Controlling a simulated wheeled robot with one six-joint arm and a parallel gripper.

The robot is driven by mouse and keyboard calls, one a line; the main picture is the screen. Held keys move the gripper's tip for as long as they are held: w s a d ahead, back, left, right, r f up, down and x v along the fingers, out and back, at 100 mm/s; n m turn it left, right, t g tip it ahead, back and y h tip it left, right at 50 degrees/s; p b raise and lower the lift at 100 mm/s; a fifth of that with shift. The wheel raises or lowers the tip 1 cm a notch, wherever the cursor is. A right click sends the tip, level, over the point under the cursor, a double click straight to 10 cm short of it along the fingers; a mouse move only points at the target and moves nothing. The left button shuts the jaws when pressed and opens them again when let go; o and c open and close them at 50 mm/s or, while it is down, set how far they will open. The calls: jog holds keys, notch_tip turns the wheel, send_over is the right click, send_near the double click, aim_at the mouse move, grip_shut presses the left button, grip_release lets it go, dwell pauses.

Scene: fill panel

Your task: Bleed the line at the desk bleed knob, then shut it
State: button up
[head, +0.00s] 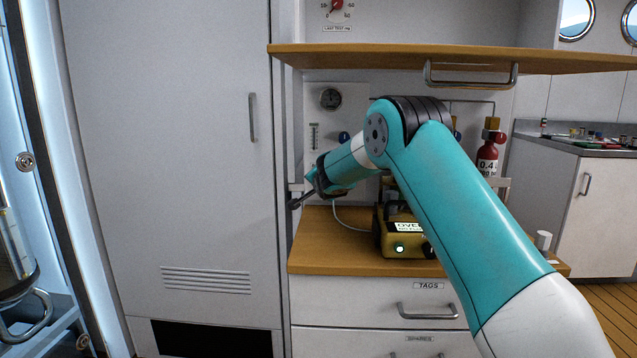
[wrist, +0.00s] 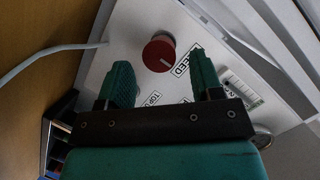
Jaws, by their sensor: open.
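The bleed knob (wrist: 158,54) is a round red knob with a pale pointer mark. It sits on a white panel (wrist: 128,38) in the wrist view, beside a label (wrist: 190,60) that reads in part "EED". My gripper (wrist: 163,80) has its two green fingers apart, with nothing between them. In the wrist view the knob lies just beyond the fingertips, between their lines and a little apart from them. In the head view my gripper (head: 298,203) is at the left end of the desk, near the tall cabinet. The knob is hidden there.
A yellow device (head: 400,240) with a lit display stands on the wooden desk (head: 320,255). A pale hose (wrist: 50,52) runs to the panel. A wooden shelf (head: 390,56) overhangs above, and the tall cabinet (head: 190,200) closes off the left. A red cylinder (head: 488,157) stands at the right.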

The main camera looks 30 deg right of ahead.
jog(key=shift+x, duration=1.75)
jog(key=c, duration=0.9)
